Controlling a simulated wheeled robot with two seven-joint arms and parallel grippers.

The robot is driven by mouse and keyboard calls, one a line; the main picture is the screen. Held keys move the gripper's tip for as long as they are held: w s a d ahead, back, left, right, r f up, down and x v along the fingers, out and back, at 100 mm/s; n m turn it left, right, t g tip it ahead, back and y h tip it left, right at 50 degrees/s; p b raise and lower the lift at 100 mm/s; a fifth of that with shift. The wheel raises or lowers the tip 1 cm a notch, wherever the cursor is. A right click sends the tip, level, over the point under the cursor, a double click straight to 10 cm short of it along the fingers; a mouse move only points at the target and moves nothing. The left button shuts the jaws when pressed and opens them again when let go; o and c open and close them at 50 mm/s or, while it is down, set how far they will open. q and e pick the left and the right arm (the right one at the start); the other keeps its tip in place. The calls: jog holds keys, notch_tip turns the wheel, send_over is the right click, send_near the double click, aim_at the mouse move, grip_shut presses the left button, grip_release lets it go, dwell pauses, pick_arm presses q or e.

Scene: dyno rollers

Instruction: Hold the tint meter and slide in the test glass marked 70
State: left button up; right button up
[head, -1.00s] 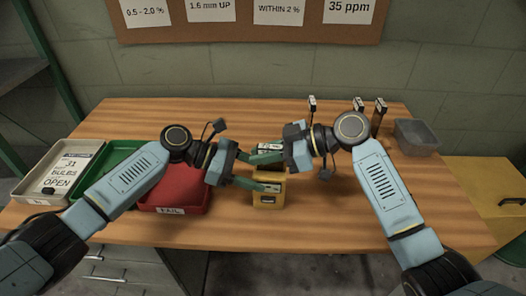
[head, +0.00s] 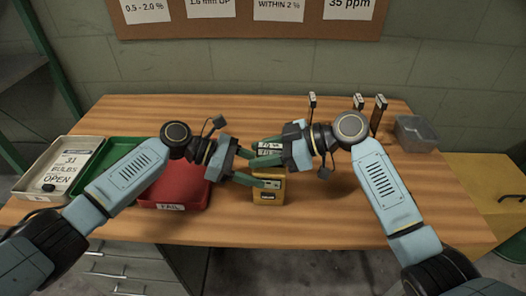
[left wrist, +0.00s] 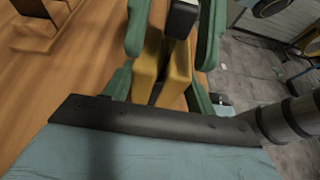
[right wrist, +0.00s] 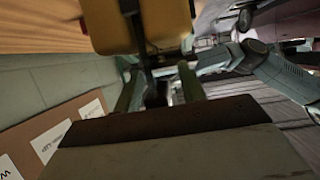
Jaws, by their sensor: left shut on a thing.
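My left gripper (head: 250,169) is shut on the yellow tint meter (head: 268,197) from the left, near the front middle of the bench. The meter shows between the fingers in the left wrist view (left wrist: 146,68). A test glass with a pale label (head: 268,147) stands at the meter's top; its number is too small to read surely. In the right wrist view its dark part (right wrist: 155,92) reaches to the meter (right wrist: 110,25). My right gripper (head: 266,153) has its fingers apart on either side of this glass. How deep the glass sits is hidden.
Several other dark, labelled glasses (head: 381,104) stand at the back right beside a grey bin (head: 416,137). A red FAIL tray (head: 170,206), a green tray (head: 110,150) and a pale tray (head: 35,178) lie left. The front right bench is clear.

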jog(key=v, duration=1.2)
pick_arm(q)
jog(key=o, duration=0.9)
